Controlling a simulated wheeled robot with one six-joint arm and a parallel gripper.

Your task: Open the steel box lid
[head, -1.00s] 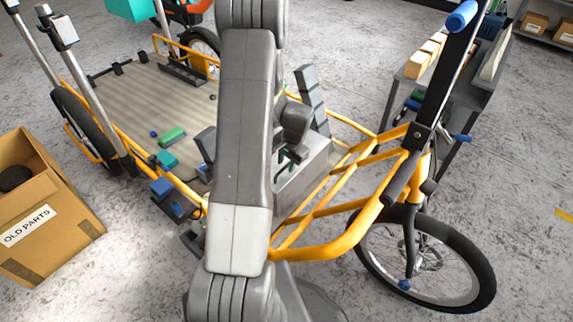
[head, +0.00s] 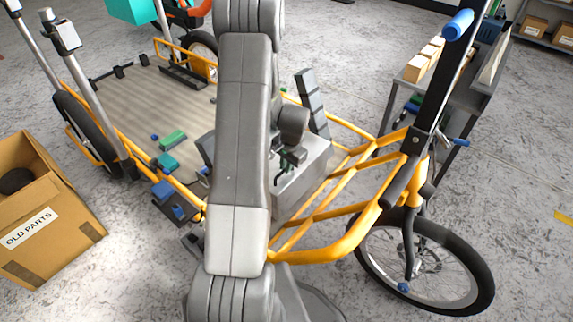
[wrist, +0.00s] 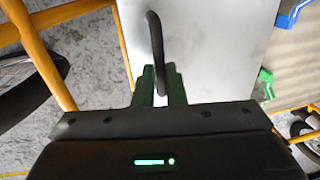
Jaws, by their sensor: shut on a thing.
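The steel box (head: 303,187) sits at the front end of the yellow bike frame in the head view, partly hidden behind my arm. Its flat grey lid (wrist: 205,45) fills the middle of the wrist view. A curved black handle (wrist: 155,45) stands on the lid. My gripper (wrist: 160,84) has green fingers shut on the handle's near end. In the head view my gripper (head: 288,160) is at the box top, partly covered by my arm. The lid looks closed, though its edge is mostly hidden.
Yellow frame tubes (head: 340,185) run beside the box. The wooden cargo deck (head: 140,95) holds green and blue parts (head: 172,140). A cardboard box (head: 45,220) stands at left. A front wheel (head: 430,260) and a grey bench (head: 470,90) are at right.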

